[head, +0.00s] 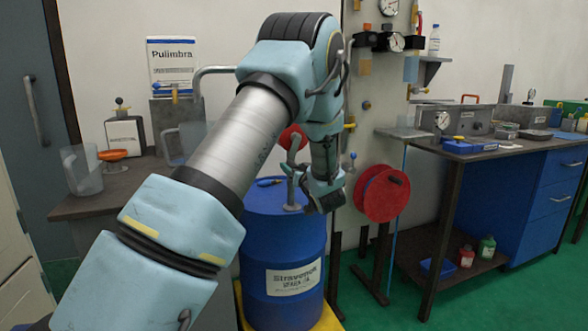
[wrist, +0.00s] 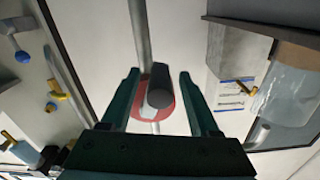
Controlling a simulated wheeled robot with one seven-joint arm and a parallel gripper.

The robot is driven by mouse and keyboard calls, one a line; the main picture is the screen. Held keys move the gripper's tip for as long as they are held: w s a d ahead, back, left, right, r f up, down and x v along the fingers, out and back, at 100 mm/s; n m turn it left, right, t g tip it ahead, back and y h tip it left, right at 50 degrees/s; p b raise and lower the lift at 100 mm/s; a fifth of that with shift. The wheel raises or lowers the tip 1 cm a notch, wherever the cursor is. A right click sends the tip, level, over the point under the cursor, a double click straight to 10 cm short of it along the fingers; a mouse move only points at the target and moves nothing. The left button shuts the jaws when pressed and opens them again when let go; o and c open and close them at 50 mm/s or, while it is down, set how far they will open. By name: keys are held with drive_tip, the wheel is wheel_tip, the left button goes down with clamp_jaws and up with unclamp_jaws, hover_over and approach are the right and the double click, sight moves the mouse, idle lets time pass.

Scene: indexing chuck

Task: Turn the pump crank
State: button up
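The pump stands on top of the blue drum (head: 284,250) in the head view. Its round red head (head: 293,138) shows just left of my wrist, with a grey pipe bent out to the left above it; my arm hides part of the pump. In the wrist view, the crank's dark grey grip (wrist: 160,88) points toward the camera, in front of the red disc. My gripper (wrist: 159,74) is open, one finger on each side of the grip, with a visible gap on both sides. In the head view, my gripper is beside the pump, and its fingertips are hard to make out.
A red hose reel (head: 383,193) is on the panel right of my gripper. A bench at left holds clear jugs (head: 83,168) and an orange-topped item (head: 112,155). A workbench with blue drawers (head: 553,200) stands at right. Green floor lies clear in front of it.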

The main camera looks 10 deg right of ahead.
clamp_jaws()
idle(1.3)
